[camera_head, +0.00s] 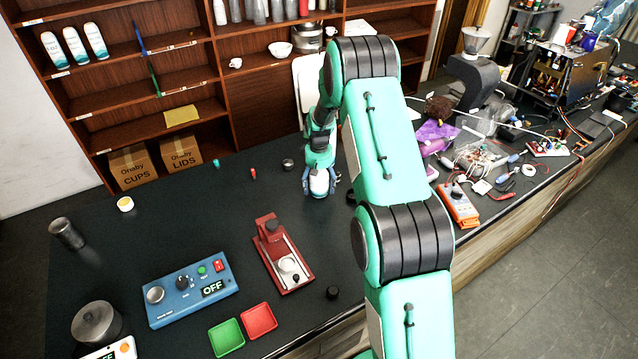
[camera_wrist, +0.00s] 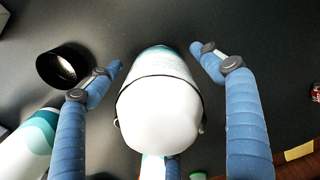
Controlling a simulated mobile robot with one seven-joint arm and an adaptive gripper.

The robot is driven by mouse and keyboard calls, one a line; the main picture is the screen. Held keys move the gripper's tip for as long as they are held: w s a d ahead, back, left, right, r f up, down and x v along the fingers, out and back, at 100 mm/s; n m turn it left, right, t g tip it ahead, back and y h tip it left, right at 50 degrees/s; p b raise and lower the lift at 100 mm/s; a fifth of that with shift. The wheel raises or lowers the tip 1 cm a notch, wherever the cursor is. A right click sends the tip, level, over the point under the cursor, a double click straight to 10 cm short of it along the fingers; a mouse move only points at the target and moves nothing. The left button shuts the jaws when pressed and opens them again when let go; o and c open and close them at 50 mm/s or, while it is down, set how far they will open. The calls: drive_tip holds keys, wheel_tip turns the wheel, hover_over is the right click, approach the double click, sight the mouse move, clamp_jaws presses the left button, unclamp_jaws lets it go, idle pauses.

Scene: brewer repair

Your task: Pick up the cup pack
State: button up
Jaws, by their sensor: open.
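A white pack with a rounded top and a teal band lower down, seemingly the cup pack (camera_wrist: 160,110), stands upright between my fingers in the wrist view. Its white side (camera_head: 319,183) also shows under my arm in the head view. My gripper (camera_wrist: 158,56) is open. One blue finger is on each side of the pack, with a gap visible on both sides. A similar teal and white pack (camera_wrist: 22,145) is at the lower left in the wrist view. Part of another shows at the bottom, behind the middle pack. The arm hides these in the head view.
A dark open cup (camera_wrist: 63,66) stands close by at the upper left in the wrist view. A red machine (camera_head: 283,255) and a blue control box (camera_head: 190,290) are on the near counter. Cluttered tools and wires lie right of my arm. The black counter left of the gripper is mostly clear.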

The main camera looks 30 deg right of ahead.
sight(319, 177)
drive_tip(key=c, duration=1.4)
drive_tip(key=shift+r, duration=0.1)
drive_tip(key=shift+r, duration=0.75)
wheel_tip(319, 177, up, 2)
drive_tip(key=shift+r, duration=0.15)
drive_tip(key=s+a, duration=0.1)
drive_tip(key=s, duration=0.4)
drive_tip(key=s+a, duration=0.2)
drive_tip(key=s, duration=0.3)
drive_tip(key=s+a+r, duration=0.1)
drive_tip(key=s+a, duration=0.1)
drive_tip(key=s, duration=0.3)
drive_tip(key=shift+s, duration=0.1)
